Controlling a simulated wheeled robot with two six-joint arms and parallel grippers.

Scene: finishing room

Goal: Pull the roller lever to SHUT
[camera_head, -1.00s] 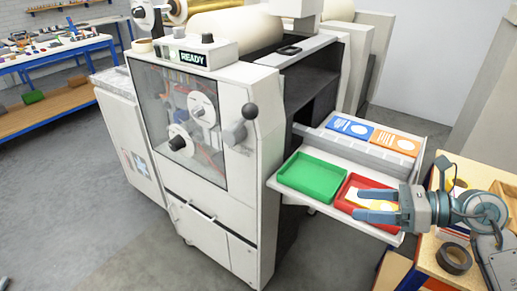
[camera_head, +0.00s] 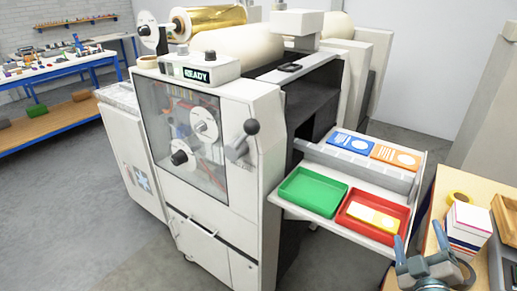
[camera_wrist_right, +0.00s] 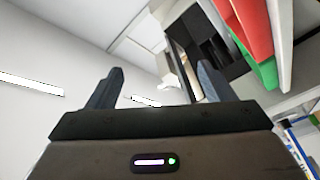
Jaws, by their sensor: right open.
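The roller lever (camera_head: 243,139) is on the right side of the machine's front, a grey arm with a dark ball knob pointing up and slightly right. Any label by it is too small to read. The machine's display (camera_head: 196,76) reads READY. My right gripper (camera_head: 413,246) is at the lower right, beside the tray shelf and well away from the lever. Its blue-grey fingers are apart and empty. In the right wrist view, the open fingers (camera_wrist_right: 158,85) point up past the red and green trays. My left gripper is not in view.
A green tray (camera_head: 285,189) and a red tray (camera_head: 352,231) holding a yellow-and-white card sit on the machine's side shelf (camera_head: 283,204). Blue and orange cards lie behind them. A wooden table (camera_head: 437,207) with a stack of pads stands at right.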

